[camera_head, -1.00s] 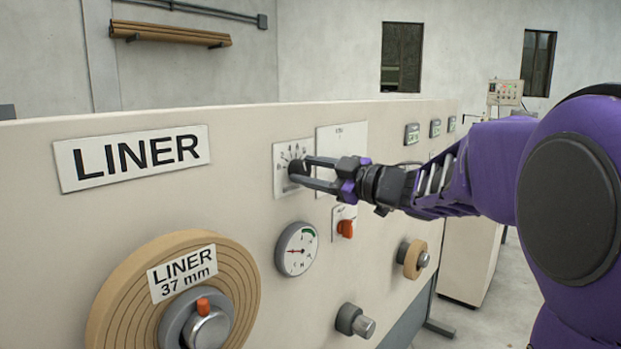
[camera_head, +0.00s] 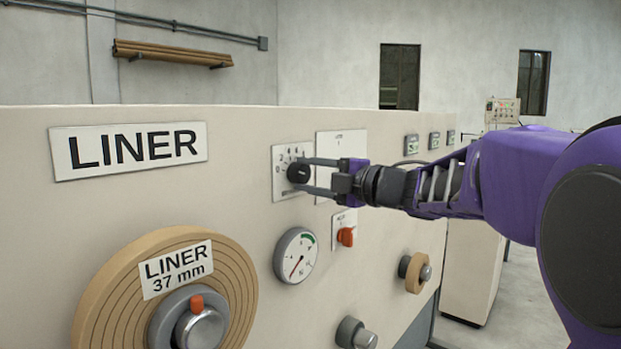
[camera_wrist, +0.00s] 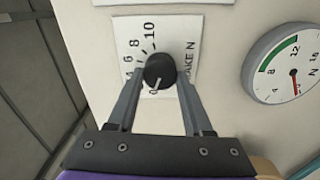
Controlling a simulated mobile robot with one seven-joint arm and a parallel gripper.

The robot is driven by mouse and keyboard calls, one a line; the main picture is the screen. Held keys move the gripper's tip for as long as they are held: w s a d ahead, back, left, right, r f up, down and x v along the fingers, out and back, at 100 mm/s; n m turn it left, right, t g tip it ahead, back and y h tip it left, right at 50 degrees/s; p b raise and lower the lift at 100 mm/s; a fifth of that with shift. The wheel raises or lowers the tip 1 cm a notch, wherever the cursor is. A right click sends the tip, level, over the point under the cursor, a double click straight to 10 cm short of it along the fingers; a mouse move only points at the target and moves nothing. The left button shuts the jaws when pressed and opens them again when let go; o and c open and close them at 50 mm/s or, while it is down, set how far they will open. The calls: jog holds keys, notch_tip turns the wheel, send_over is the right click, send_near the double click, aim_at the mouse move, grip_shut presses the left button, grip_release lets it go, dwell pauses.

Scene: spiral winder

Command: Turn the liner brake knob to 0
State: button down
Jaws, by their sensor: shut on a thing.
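The black round liner brake knob (camera_head: 297,173) sits on a white dial plate (camera_head: 283,156) on the cream panel. In the wrist view, the knob (camera_wrist: 160,70) has a pale pointer mark at its lower left edge, at or very near the 0. The numbers up to 10 run along the plate's (camera_wrist: 188,42) left and top. My gripper (camera_head: 306,174) is shut on the knob, with one finger above it and one below in the head view. In the wrist view, the fingers (camera_wrist: 161,76) stand on either side of the knob.
A round gauge (camera_head: 295,256) with a red needle and an orange switch (camera_head: 345,237) sit below the dial. A LINER sign (camera_head: 128,150) is at the upper left.

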jog(key=shift+n, duration=0.6)
jog(key=shift+c, duration=1.5)
grip_release()
jog(key=shift+s+d, duration=0.1)
jog(key=shift+d, duration=0.05)
